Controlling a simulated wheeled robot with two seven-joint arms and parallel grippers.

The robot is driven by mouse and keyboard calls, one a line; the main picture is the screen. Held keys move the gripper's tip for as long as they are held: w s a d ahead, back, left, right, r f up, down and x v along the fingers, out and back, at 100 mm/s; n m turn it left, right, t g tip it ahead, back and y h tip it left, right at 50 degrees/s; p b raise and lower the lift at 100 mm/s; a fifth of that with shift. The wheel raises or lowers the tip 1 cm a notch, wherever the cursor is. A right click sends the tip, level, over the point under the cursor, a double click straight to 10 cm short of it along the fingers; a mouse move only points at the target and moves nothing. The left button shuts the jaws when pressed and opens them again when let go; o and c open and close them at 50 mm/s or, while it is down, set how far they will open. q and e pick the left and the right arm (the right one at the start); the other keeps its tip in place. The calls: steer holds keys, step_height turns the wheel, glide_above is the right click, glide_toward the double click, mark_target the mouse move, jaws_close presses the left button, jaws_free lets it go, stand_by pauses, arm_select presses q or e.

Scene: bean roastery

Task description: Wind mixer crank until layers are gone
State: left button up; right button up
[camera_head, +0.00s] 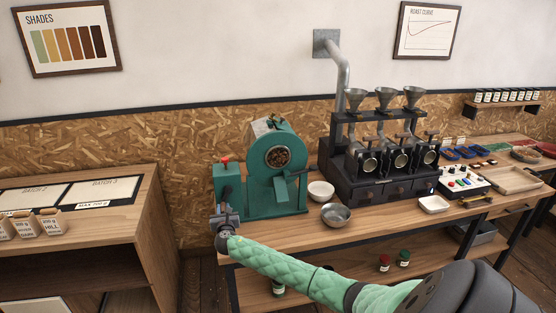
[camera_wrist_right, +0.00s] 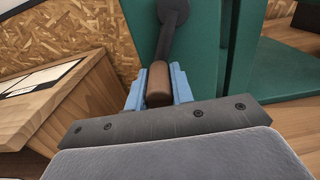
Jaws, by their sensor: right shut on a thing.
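The green mixer (camera_head: 280,180) stands at the left end of the wooden workbench. A round window in its front shows dark beans; from here I cannot tell whether they lie in layers. The crank (camera_head: 226,193) is on the mixer's left side, its dark arm hanging down. My right gripper (camera_head: 224,217) is at the crank's lower end. In the right wrist view, my right gripper (camera_wrist_right: 158,88) has its blue fingers shut on the brown crank handle (camera_wrist_right: 158,82), with the dark crank arm (camera_wrist_right: 170,40) rising above it. My left gripper is not in view.
A white bowl (camera_head: 321,191) and a metal bowl (camera_head: 336,215) stand right of the mixer. A dark machine with several funnels (camera_head: 385,160) stands further right. A lower cabinet (camera_head: 100,220) stands to the left, with a gap before the workbench (camera_head: 300,234).

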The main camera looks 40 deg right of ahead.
steer(key=shift+s+d+f, duration=0.1)
steer(key=shift+s+d, duration=0.25)
steer(key=shift+d, duration=0.3)
steer(key=shift+s+d+f, duration=0.1)
steer(key=shift+s+d, duration=0.25)
steer(key=shift+d, duration=0.3)
steer(key=o, duration=1.1)
steer(key=shift+o, duration=0.2)
steer(key=shift+a, duration=0.1)
steer(key=p+v, duration=0.3)
steer(key=v, duration=0.6)
steer(key=shift+p, duration=0.35)
